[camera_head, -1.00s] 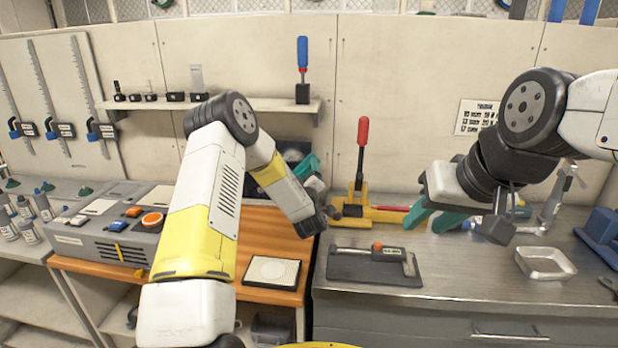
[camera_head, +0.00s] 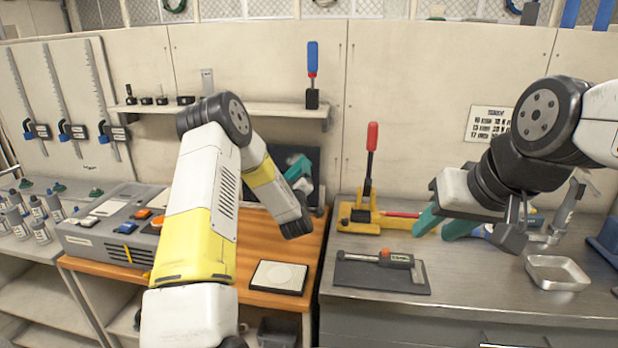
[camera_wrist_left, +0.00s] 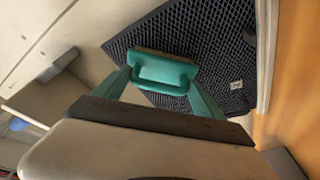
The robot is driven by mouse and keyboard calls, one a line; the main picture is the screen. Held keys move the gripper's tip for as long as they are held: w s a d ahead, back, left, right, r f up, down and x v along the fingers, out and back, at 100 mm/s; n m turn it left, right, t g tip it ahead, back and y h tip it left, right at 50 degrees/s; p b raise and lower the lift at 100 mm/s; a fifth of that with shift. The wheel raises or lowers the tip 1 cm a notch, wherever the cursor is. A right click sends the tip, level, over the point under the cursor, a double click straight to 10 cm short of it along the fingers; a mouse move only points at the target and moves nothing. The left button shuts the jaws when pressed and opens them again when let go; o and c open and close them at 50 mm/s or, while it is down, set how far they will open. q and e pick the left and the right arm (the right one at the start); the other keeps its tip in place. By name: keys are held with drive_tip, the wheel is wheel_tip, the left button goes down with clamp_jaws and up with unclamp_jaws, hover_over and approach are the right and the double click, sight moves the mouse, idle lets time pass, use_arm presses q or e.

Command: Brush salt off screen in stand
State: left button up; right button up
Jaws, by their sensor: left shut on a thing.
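The dark mesh screen (camera_head: 286,156) stands at the back of the orange wooden bench, partly hidden by my left arm. It also shows in the left wrist view (camera_wrist_left: 215,45), tilted, with a small white label. My left gripper (camera_head: 299,170) is shut on a teal brush (camera_wrist_left: 163,73), whose bristle side faces the mesh. The brush overlaps the screen's lower part in the left wrist view; I cannot tell whether the bristles touch. No salt can be made out. My right gripper (camera_head: 440,226) is open and empty above the metal bench.
A grey control box (camera_head: 110,235) and a pale square plate (camera_head: 279,277) sit on the wooden bench. On the metal bench are a yellow red-handled press (camera_head: 372,215), a dark board with a tool (camera_head: 360,278) and a metal tray (camera_head: 556,273). A shelf (camera_head: 270,112) hangs behind.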

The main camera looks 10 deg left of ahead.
use_arm(q)
drive_tip(key=shift+a, duration=2.4)
drive_tip(key=shift+w+d+r, duration=0.1)
drive_tip(key=shift+d+r, duration=0.25)
drive_tip(key=shift+d, duration=0.25)
drive_tip(key=shift+w+d+r, duration=0.1)
drive_tip(key=shift+d+r, duration=0.2)
drive_tip(key=shift+d, duration=0.35)
drive_tip(key=shift+d+r, duration=0.35)
drive_tip(key=shift+d, duration=0.25)
drive_tip(key=d, duration=0.7)
drive_tip(key=shift+s, duration=0.2)
drive_tip(key=shift+s, duration=0.1)
drive_tip(key=shift+s+a+r, duration=0.1)
drive_tip(key=shift+s+r, duration=0.1)
drive_tip(key=shift+s, duration=1.25)
drive_tip(key=shift+s+a+r, duration=0.1)
drive_tip(key=shift+s+r, duration=0.05)
drive_tip(key=shift+s, duration=1.25)
drive_tip(key=shift+s+r, duration=0.2)
drive_tip(key=shift+s, duration=1.3)
